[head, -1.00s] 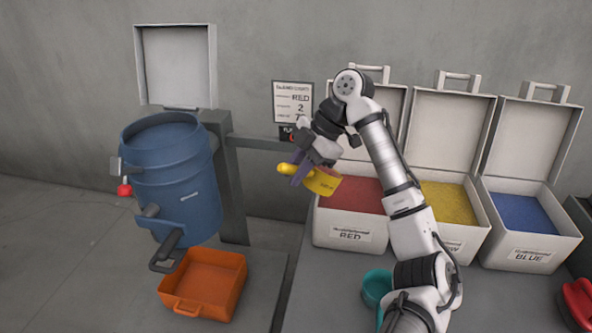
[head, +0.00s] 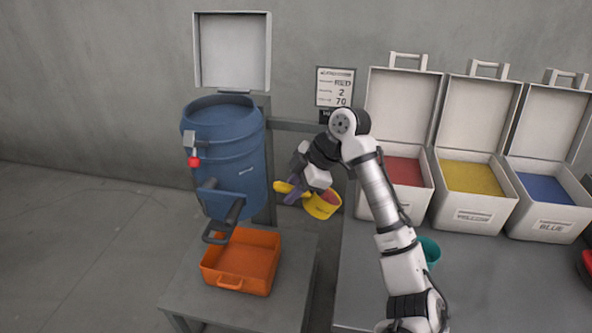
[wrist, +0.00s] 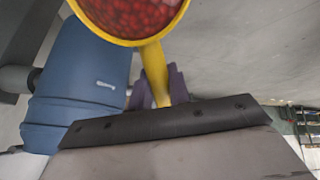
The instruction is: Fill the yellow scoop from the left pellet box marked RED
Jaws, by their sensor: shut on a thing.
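My gripper (head: 295,190) is shut on the handle of the yellow scoop (head: 322,205) and holds it in the air between the blue drum and the pellet boxes. The scoop holds red pellets; they show in the wrist view (wrist: 130,14), where the scoop's bowl is at the top and partly cut off. The box of red pellets (head: 402,172) stands open at the left of the box row. My arm hides part of it and its front label.
A blue drum (head: 238,165) with an open lid stands at left above an orange bin (head: 240,262). A sign (head: 335,87) hangs on the wall. Boxes of yellow (head: 470,178) and blue pellets (head: 545,188) stand at right. A teal scoop (head: 430,250) is behind my arm.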

